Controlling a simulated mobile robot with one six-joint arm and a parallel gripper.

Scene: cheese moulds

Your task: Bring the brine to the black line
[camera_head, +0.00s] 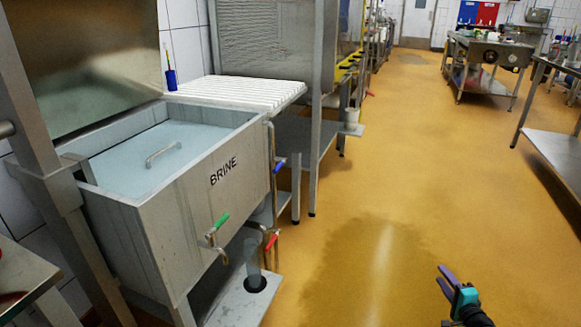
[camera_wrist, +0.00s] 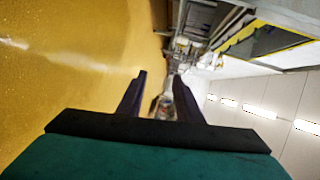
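The steel tank marked BRINE (camera_head: 224,171) stands at the left in the head view. Pale blue brine (camera_head: 140,165) lies below its rim, and a metal handle (camera_head: 163,153) shows at the surface. I cannot make out a black line inside. A green-handled valve (camera_head: 221,220) is low on the front, a blue-handled valve (camera_head: 279,163) is at the right corner, and a red-handled valve (camera_head: 271,241) is below. My gripper (camera_head: 441,274) is at the lower right over the floor, well away from the tank. In the wrist view its fingers (camera_wrist: 160,82) are apart and empty.
A white slatted board (camera_head: 235,92) adjoins the tank's back right. A pipe enters a floor-level drain opening (camera_head: 255,282) below. A wet patch (camera_head: 365,270) darkens the yellow floor. Steel tables (camera_head: 553,150) stand at the right; the aisle between is clear.

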